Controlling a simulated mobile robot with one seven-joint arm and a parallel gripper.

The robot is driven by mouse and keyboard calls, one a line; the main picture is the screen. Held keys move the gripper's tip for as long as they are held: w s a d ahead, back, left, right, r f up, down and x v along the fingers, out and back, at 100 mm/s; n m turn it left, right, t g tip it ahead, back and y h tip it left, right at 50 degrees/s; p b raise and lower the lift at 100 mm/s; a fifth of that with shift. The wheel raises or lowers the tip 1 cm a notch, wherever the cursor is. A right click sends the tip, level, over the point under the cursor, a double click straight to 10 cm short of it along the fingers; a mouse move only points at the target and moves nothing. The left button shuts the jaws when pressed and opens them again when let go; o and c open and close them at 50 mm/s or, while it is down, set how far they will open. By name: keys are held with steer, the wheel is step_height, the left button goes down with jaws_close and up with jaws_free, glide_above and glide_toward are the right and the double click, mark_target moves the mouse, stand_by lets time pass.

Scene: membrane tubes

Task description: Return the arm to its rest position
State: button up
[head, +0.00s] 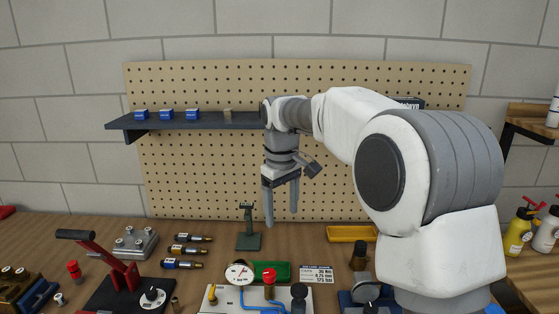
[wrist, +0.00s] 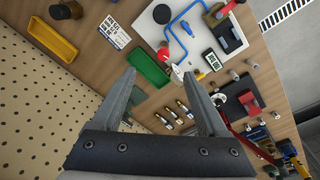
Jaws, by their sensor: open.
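My gripper (head: 281,206) hangs from my white arm near the middle of the head view, fingers pointing down. It is above the workbench and in front of the pegboard. The two fingers are apart with nothing between them. In the wrist view the gripper (wrist: 165,88) also shows spread and empty, with the bench beyond its tips. The arm is bent and raised over the right part of the bench.
A dark shelf (head: 200,122) with several blue-labelled items is left of my gripper. Below stand a green stand (head: 248,238), a gauge board (head: 222,296), a green tray (wrist: 148,70), a yellow tray (head: 351,233) and several dark tubes (head: 188,250). A red-handled press (head: 118,275) stands front left.

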steer(key=s+d+r+m+t, duration=0.1)
steer(key=s+d+r+m, duration=0.15)
steer(key=s+d, duration=0.4)
steer(key=s+d+r+m+t, duration=0.2)
steer(key=s+d+r, duration=0.15)
steer(key=s, duration=0.55)
steer(key=s+d+f+m, duration=0.2)
steer(key=s, duration=0.5)
steer(key=s+d+f+m+t, duration=0.1)
steer(key=s+d+f+m, duration=0.1)
steer(key=s, duration=0.5)
steer(key=shift+f+t, duration=0.3)
steer(key=shift+f, duration=0.3)
steer(key=shift+w, duration=0.1)
